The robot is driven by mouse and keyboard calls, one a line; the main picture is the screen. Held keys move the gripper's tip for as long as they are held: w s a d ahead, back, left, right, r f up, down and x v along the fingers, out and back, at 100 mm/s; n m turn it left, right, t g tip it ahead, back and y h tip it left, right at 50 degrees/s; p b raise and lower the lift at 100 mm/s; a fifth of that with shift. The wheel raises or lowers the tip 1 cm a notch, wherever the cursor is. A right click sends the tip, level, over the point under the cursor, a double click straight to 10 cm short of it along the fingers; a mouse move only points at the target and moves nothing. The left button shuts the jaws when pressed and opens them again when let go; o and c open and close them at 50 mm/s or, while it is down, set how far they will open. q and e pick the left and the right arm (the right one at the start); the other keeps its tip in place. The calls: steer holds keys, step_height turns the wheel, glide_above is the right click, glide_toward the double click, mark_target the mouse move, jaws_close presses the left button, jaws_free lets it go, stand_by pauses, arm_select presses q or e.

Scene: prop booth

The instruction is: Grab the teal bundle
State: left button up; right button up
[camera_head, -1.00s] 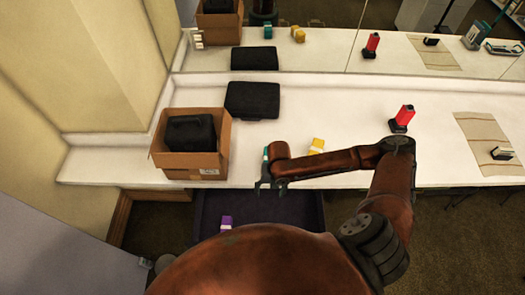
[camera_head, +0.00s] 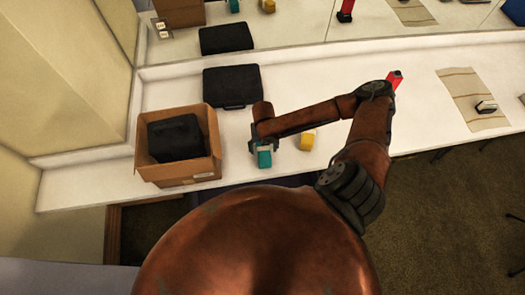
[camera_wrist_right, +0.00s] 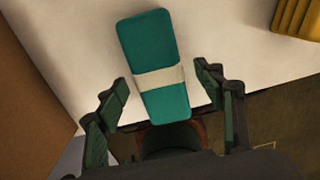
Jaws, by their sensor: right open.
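The teal bundle (camera_head: 264,156) lies on the white counter, right of the cardboard box. It is a teal block with a pale band, and in the right wrist view the bundle (camera_wrist_right: 154,66) points up and away from the gripper. My right gripper (camera_head: 262,146) is at the bundle in the head view. In the right wrist view its open fingers (camera_wrist_right: 162,98) stand on either side of the bundle's near end, with gaps on both sides. My left gripper is not in view.
The cardboard box (camera_head: 213,140) holding a black case (camera_head: 174,138) stands close on the left. A yellow bundle (camera_head: 307,141) lies close on the right. A flat black case (camera_head: 231,87) is behind, before the mirror. A red and black object (camera_head: 395,78) stands further right.

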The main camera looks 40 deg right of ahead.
mark_target(263, 148)
steer(key=f, duration=0.3)
steer(key=shift+w+d+f, duration=0.1)
steer(key=shift+w+f, duration=0.1)
steer(key=shift+f, duration=0.15)
steer(key=c, duration=0.6)
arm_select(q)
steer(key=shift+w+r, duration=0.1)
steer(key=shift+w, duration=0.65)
arm_select(e)
steer(key=c, duration=0.8)
